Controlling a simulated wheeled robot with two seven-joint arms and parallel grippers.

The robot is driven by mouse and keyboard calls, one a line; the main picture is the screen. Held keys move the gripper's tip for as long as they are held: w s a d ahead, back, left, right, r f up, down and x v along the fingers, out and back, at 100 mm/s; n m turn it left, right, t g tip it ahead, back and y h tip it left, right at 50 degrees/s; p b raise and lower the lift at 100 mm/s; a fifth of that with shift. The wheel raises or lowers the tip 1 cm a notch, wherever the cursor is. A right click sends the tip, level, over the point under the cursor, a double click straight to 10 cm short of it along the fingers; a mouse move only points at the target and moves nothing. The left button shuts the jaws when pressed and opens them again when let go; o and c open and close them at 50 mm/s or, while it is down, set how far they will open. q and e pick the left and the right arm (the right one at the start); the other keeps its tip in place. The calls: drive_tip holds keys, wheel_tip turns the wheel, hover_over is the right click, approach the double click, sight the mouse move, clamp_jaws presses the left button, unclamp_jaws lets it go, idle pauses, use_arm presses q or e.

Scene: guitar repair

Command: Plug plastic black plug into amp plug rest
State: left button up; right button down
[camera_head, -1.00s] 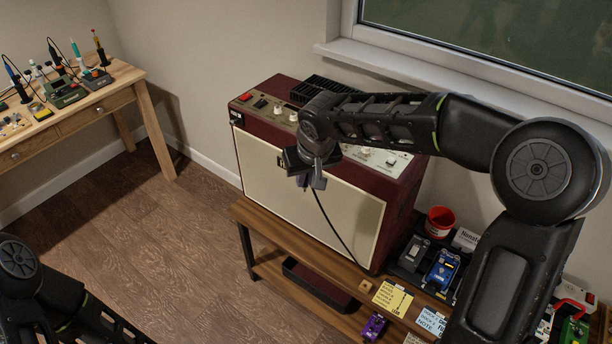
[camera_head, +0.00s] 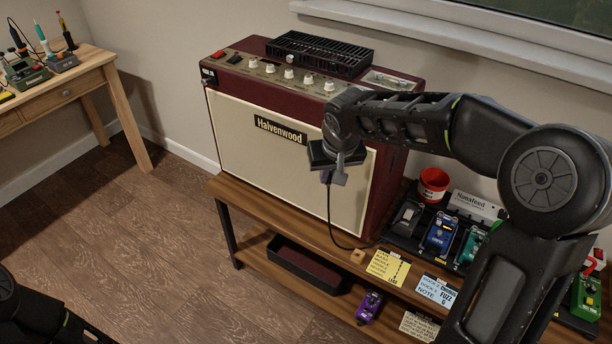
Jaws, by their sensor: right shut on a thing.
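The maroon amp (camera_head: 225,125) with a cream front and "Halvenwood" label stands on the wooden bench. My right gripper (camera_head: 333,178) is in front of the right part of the amp's front, pointing down. It is shut on the small dark plug (camera_head: 326,177), which the jaws mostly hide. A black cable (camera_head: 330,215) hangs from the plug and curves down to the bench top. A black socket-like plate (camera_head: 209,76) sits at the amp's upper left front corner. I cannot tell which part is the plug rest. My left arm shows at the lower left, its gripper out of frame.
On the bench right of the amp are a red cup (camera_head: 433,185), a blue pedal (camera_head: 440,235) and a teal pedal (camera_head: 470,246). A black rack (camera_head: 320,54) rests on the amp.

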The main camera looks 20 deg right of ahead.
sight(356, 252)
use_arm(q)
wheel_tip(356, 252, down, 17)
drive_tip(key=b, duration=1.4)
drive_tip(key=shift+w+b, duration=0.3)
drive_tip(key=shift+b, duration=0.05)
use_arm(e)
drive_tip(key=s+d+f+n+y, duration=0.1)
drive_tip(key=s+d+f+n, duration=0.2)
drive_tip(key=f, duration=0.5)
drive_tip(key=s+d+f+n+y, duration=0.1)
drive_tip(key=s+d+f+n, duration=0.2)
drive_tip(key=d+f, duration=0.2)
drive_tip(key=shift+s+f, duration=0.35)
drive_tip(key=shift+f, duration=1.1)
